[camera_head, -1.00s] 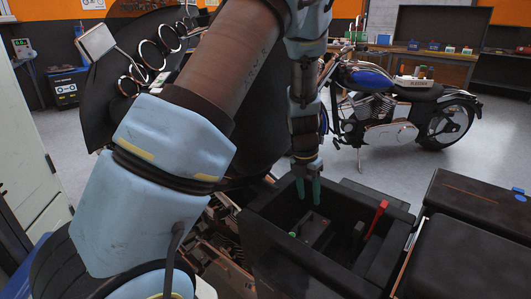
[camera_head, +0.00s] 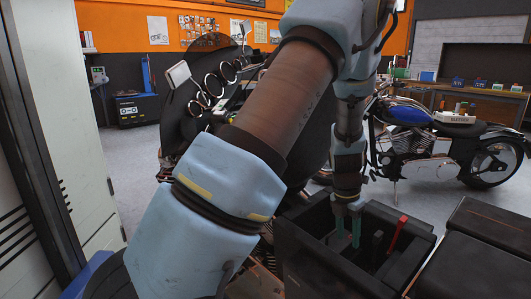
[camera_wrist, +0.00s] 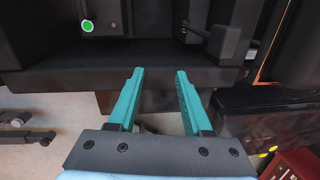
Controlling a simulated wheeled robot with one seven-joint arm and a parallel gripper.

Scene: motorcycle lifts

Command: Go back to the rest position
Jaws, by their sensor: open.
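My gripper (camera_head: 348,231) has two teal fingers and points down at the near part of an open black box (camera_head: 312,262) in the head view. In the wrist view my gripper (camera_wrist: 160,75) shows its fingers apart with nothing between them. The fingertips lie near the edge of the black box (camera_wrist: 120,78); I cannot tell whether they touch it. My arm (camera_head: 215,200) reaches from the lower left up and over to the box.
A red-handled object (camera_head: 397,234) stands in the box. A blue motorcycle (camera_head: 420,140) is behind it. A black seat-like block (camera_head: 480,240) is at the right. A pale cabinet (camera_head: 70,120) stands close on the left. Grey floor (camera_head: 125,185) is open beyond it.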

